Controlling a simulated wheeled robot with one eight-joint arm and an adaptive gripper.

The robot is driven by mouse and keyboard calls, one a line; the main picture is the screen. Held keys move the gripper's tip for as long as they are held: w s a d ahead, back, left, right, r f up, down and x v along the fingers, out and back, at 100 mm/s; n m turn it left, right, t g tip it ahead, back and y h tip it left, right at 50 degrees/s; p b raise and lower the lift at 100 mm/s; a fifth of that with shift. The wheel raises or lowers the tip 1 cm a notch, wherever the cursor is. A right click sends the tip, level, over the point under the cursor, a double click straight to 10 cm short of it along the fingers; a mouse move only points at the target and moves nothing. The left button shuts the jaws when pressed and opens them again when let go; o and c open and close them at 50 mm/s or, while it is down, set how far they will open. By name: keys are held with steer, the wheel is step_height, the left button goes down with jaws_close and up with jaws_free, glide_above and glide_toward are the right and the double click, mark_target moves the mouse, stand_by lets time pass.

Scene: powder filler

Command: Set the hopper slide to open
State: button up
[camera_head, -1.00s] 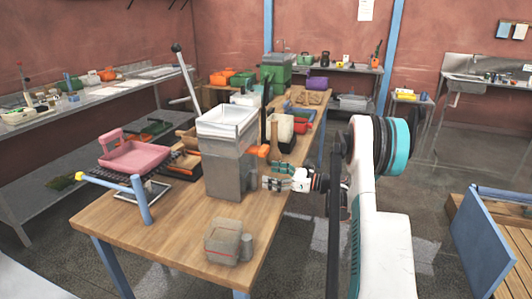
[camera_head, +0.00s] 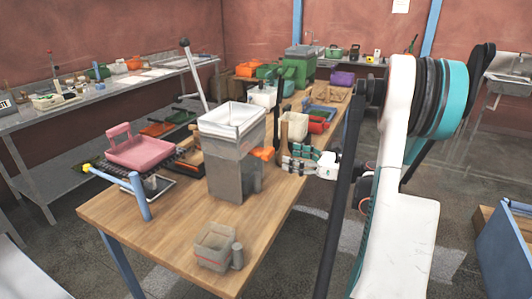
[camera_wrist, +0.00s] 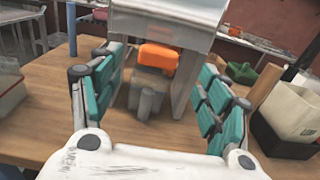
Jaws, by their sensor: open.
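The powder filler (camera_head: 230,165) is a grey metal box with an open, pale metal hopper (camera_head: 232,122) on top, standing on the wooden table. An orange slide handle (camera_head: 263,153) sticks out of its right side under the hopper. My gripper (camera_head: 287,163) is open and empty, just right of the handle and at about its height. In the wrist view the orange handle (camera_wrist: 157,58) lies ahead, between the teal-padded fingers (camera_wrist: 162,72), with space on both sides. A grey outlet part shows below it. The inside of the slide is hidden, so I cannot tell its position.
A small translucent container (camera_head: 214,247) stands at the table's near edge. A cream container (camera_head: 294,127) stands behind my gripper. The front tabletop is mostly clear.

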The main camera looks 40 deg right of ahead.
mark_target(272, 152)
steer(key=b+x, duration=0.1)
steer(key=x, duration=0.8)
steer(key=shift+w+a+b, duration=0.15)
steer(key=shift+w+b, duration=0.2)
steer(key=shift+b, duration=0.05)
steer(key=c, duration=1.5)
steer(key=v, duration=0.4)
steer(key=shift+s, duration=0.2)
steer(key=shift+c, duration=0.2)
steer(key=o, duration=1.5)
steer(key=shift+o, duration=0.2)
